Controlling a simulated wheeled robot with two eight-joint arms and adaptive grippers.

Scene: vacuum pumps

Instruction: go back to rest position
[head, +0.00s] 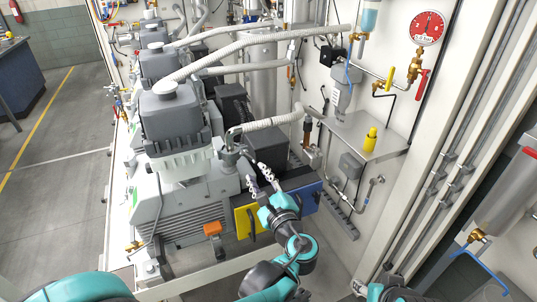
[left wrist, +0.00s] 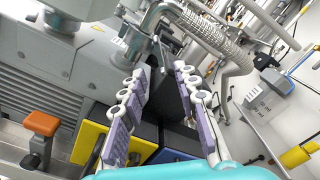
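My left gripper (head: 256,172) is in front of the grey vacuum pump (head: 172,115), below the ribbed hose (head: 270,123) at its outlet. In the left wrist view my left gripper (left wrist: 160,68) has its two padded fingers apart, with nothing between them. Beyond the fingertips are a metal pipe elbow (left wrist: 150,22) and a dark box. The yellow panel (head: 243,222) and blue panel (head: 304,196) are beside and below the gripper. Of my right arm only a teal part shows at the bottom edge of the head view; its gripper is not seen.
An orange knob (head: 212,229) is left of the arm. A red gauge (head: 427,27) hangs above. Open floor (head: 60,200) lies left of the pump frame.

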